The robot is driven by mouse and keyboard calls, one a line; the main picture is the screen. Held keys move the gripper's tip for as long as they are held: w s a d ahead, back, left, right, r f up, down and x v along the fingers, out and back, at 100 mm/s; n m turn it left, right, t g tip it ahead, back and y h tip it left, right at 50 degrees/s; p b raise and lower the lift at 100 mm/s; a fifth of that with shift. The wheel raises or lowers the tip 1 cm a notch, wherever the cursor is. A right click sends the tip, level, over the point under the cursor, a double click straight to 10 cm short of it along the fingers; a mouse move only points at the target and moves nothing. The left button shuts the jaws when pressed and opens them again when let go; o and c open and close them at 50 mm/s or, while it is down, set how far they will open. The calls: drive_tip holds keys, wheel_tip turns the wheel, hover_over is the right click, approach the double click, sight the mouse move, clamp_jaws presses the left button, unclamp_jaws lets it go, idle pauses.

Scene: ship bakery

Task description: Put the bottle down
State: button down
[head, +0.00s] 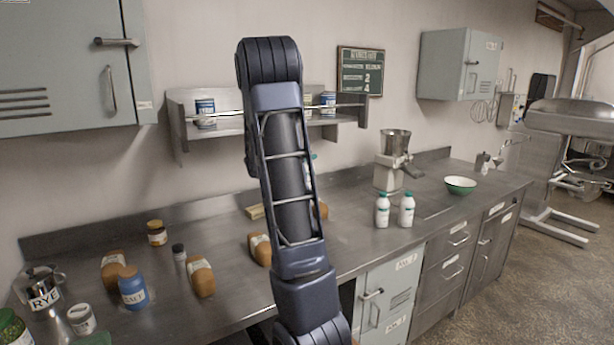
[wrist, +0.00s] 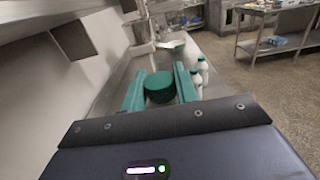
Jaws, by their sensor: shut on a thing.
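In the wrist view, a bottle with a dark green cap (wrist: 159,88) stands between the two teal fingers of my gripper (wrist: 158,90). The fingers are shut on it. I see mostly the cap, so the bottle's body is hidden, and I cannot tell whether its base touches the counter. In the head view my arm hides the gripper and nearly all of the held bottle. The steel counter (head: 345,235) runs below. Two other white bottles with green caps stand upright on it, a left one (head: 382,212) and a right one (head: 406,210).
A steel grinder (head: 391,165) and a green bowl (head: 460,185) stand to the right. Bread loaves (head: 201,277), a blue jar (head: 132,288) and a small shaker (head: 179,258) stand to the left. A wall shelf (head: 225,128) with tins hangs behind my arm. Counter around the white bottles is partly clear.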

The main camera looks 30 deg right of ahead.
wheel_tip(320, 180, up, 8)
drive_tip(key=shift+f, duration=0.25)
drive_tip(key=shift+w, duration=0.25)
drive_tip(key=w+a+f+n+t+y, duration=0.1)
drive_tip(key=w+a+f+n+t, duration=0.45)
drive_tip(key=w+f, duration=0.9)
drive_tip(key=w+a+f+m, duration=0.1)
drive_tip(key=w+a, duration=0.1)
drive_tip(key=w, duration=0.6)
drive_tip(key=w+a+f+m, duration=0.1)
drive_tip(key=w+a, duration=0.1)
drive_tip(key=w, duration=0.5)
wheel_tip(320, 180, down, 7)
drive_tip(key=shift+a, duration=0.2)
drive_tip(key=c, duration=1.1)
unclamp_jaws()
drive_tip(key=shift+f, duration=0.1)
drive_tip(key=shift+o, duration=0.2)
